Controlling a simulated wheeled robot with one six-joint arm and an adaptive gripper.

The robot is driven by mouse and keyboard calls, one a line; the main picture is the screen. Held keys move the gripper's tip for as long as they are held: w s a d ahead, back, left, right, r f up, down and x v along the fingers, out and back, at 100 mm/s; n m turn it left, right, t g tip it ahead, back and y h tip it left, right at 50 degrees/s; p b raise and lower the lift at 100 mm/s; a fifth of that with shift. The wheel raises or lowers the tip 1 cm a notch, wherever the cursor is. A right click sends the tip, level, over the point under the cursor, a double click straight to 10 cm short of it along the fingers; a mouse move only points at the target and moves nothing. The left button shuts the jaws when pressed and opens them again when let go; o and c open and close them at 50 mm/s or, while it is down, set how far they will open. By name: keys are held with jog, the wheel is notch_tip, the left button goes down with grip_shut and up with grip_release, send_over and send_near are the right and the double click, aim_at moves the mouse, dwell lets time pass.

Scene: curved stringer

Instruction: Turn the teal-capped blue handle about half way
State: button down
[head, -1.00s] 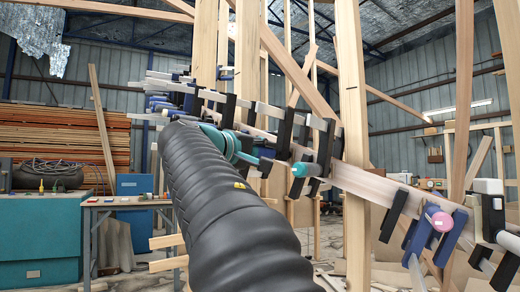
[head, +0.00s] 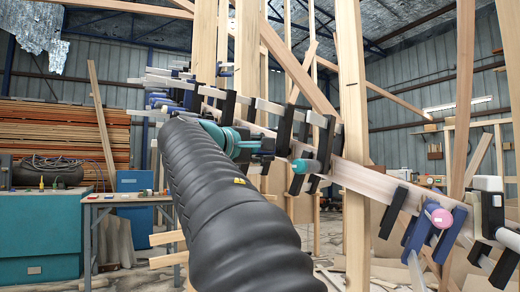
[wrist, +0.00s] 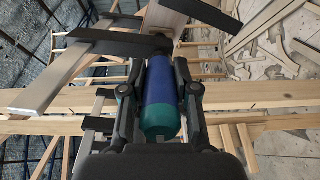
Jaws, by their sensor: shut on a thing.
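In the wrist view the blue handle (wrist: 160,84) with its teal cap (wrist: 160,122) lies lengthwise between the two dark fingers of my gripper (wrist: 160,70). The fingers touch it on both sides, with the cap end toward my palm. The handle's far end meets a dark clamp part by a light wooden strip. In the head view my gripper (head: 262,147) is small, beyond my black arm, and the held handle cannot be made out there.
Several clamps sit along the curved wooden strip (head: 370,183). A nearby teal-ended handle (head: 305,166) and a blue clamp with a pink end (head: 438,218) are to the right. Upright posts (head: 350,110) stand close by. A workbench (head: 125,199) is at the left.

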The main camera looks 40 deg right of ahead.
jog(key=shift+r, duration=0.2)
jog(key=c, duration=0.9)
grip_release()
jog(key=shift+w+d+f, duration=0.1)
jog(key=shift+o, duration=0.2)
jog(key=s+a, duration=0.2)
jog(key=a, duration=1)
jog(key=shift+s, duration=0.15)
jog(key=shift+s+a, duration=0.2)
jog(key=shift+a, duration=0.8)
jog(key=shift+s+a, duration=0.15)
jog(key=shift+a, duration=0.85)
